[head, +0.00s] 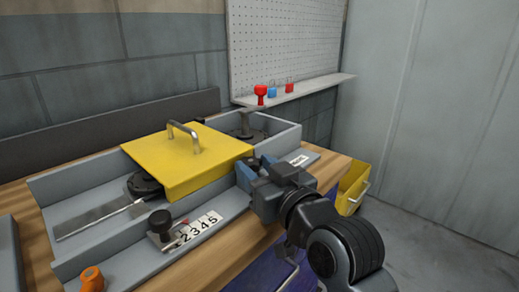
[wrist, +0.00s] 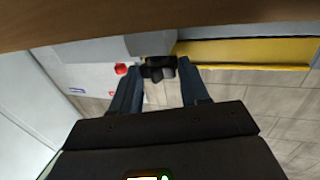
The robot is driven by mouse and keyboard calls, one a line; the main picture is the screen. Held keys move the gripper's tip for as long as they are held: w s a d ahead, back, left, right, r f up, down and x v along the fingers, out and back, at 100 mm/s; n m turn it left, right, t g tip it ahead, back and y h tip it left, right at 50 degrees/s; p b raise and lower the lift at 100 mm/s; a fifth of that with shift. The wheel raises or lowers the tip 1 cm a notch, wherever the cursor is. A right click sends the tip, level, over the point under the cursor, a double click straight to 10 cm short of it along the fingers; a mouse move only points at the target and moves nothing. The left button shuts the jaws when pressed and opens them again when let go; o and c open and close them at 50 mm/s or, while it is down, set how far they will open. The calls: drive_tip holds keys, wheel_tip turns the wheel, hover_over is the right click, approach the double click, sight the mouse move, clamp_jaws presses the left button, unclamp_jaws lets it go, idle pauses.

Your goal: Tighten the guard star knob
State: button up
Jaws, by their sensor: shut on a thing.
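My gripper (head: 256,168) is at the near right side of the yellow guard (head: 185,158), by the grey housing (head: 130,243). In the wrist view my gripper (wrist: 158,72) has its two blue-grey fingers on either side of a dark star knob (wrist: 157,67). The fingers are shut on the knob at their tips. In the head view the knob is mostly hidden behind the fingers. The yellow guard lies flat over the housing, with a metal handle on top.
A black knob (head: 160,222) stands by a number plate (head: 200,226). An orange knob (head: 92,279) is at the front left. Red and blue padlocks (head: 272,90) sit on the back shelf (head: 300,90). A yellow bin (head: 353,185) stands right of the wooden bench (head: 325,172). Floor at right is clear.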

drive_tip(key=shift+s+a+m+t+h+p, duration=0.15)
drive_tip(key=shift+m+t+h+p, duration=0.45)
drive_tip(key=shift+h+p, duration=0.55)
drive_tip(key=o, duration=1.1)
drive_tip(key=shift+c, duration=0.2)
drive_tip(key=v, duration=0.7)
drive_tip(key=shift+s+d, duration=0.25)
drive_tip(key=shift+s, duration=0.05)
